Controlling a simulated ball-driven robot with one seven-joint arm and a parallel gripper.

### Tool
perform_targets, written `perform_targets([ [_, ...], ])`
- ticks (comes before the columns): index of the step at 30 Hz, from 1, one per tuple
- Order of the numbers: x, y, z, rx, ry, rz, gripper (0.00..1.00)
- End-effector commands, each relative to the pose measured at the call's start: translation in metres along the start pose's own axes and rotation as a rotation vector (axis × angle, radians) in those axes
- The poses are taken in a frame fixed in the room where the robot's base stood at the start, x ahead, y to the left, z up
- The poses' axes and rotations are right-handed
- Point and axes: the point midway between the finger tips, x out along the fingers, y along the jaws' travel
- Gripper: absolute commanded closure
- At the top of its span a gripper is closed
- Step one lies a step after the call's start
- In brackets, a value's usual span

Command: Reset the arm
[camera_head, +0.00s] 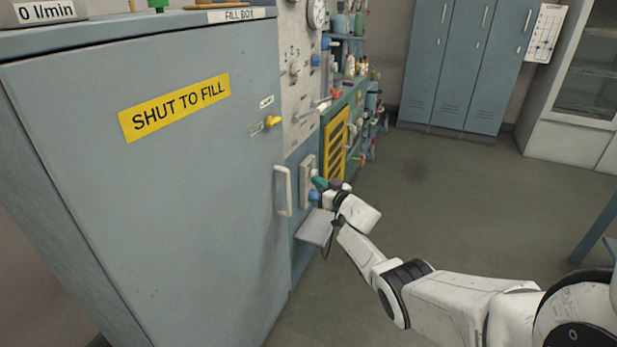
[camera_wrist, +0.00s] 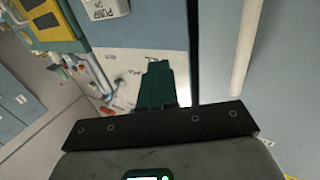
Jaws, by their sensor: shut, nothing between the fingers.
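My arm reaches from the lower right toward the blue-grey panel beside the fill box. My gripper (camera_head: 319,183) is at a light plate with a blue knob (camera_head: 314,196) just below it; whether it touches either I cannot tell. In the wrist view, my teal fingers (camera_wrist: 158,78) are together with nothing visible between them, in front of a pale panel. The fill box (camera_head: 190,190) has a yellow "SHUT TO FILL" label (camera_head: 175,107). Its door looks shut. Its white handle (camera_head: 283,191) stands just left of my gripper.
A yellow lever (camera_head: 271,121) and a gauge panel (camera_head: 298,75) are above my gripper. A yellow grille (camera_head: 337,145) and shelves of bottles (camera_head: 350,65) lie beyond. Blue lockers (camera_head: 455,60) stand at the back. The floor (camera_head: 450,190) right of the panel is clear.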

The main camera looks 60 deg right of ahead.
Motion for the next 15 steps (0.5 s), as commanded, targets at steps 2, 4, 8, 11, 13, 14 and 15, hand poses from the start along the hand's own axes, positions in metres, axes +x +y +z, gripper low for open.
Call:
perform_targets([
  [2,-0.013,0.008,-0.003,-0.001,-0.001,0.003,1.0],
  [4,-0.023,0.014,-0.003,0.0,-0.001,0.003,1.0],
  [8,-0.036,0.021,-0.001,0.0,-0.001,0.001,1.0],
  [11,-0.042,0.024,-0.001,-0.001,0.0,0.001,1.0],
  [13,-0.043,0.025,-0.001,-0.001,0.0,0.0,1.0],
  [14,-0.044,0.025,0.0,0.0,0.0,0.0,1.0],
  [15,-0.044,0.025,0.0,0.0,0.0,-0.001,1.0],
])
